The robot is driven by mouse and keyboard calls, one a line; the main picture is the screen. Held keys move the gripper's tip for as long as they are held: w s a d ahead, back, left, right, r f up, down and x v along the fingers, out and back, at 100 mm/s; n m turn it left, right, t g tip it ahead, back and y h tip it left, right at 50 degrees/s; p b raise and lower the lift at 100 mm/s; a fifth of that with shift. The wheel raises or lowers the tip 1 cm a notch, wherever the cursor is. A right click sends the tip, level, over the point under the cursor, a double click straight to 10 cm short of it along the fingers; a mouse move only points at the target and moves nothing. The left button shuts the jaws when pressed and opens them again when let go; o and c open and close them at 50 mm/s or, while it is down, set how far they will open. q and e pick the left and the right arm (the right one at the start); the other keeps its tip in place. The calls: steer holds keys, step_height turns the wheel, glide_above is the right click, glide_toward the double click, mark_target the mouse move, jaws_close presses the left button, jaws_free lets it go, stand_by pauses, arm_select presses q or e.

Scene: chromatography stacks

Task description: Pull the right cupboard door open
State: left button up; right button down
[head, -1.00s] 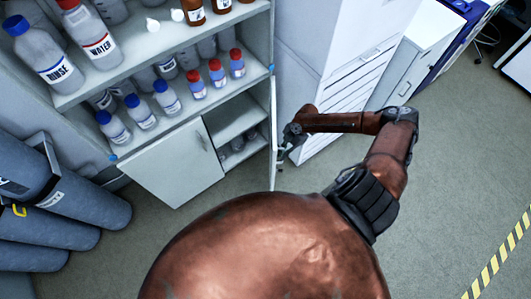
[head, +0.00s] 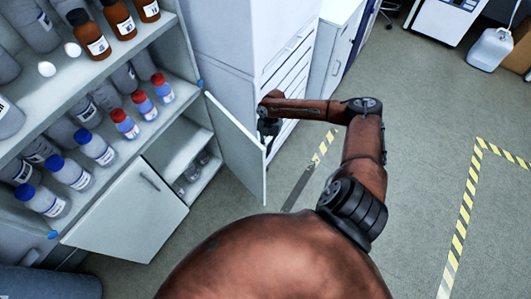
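The right cupboard door (head: 236,150) stands swung out from the shelf unit, with its inner face in view. The right compartment (head: 180,146) behind it is open to view, with small glassware inside. The left cupboard door (head: 130,210) is shut and has a dark bar handle. My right gripper (head: 268,127) is at the far, outer side of the right door, close to its upper edge. Its fingers are small, dark and partly hidden by the door, so I cannot tell whether they touch it or how far apart they are. My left gripper is out of view.
Shelves above hold blue-capped bottles (head: 70,172), red-capped bottles (head: 143,103) and brown bottles (head: 119,18). A white drawer cabinet (head: 285,66) stands right behind the open door.

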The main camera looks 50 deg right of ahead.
steer(key=c, duration=2.3)
jaws_free()
steer(key=shift+f, duration=0.1)
steer(key=v, duration=1.2)
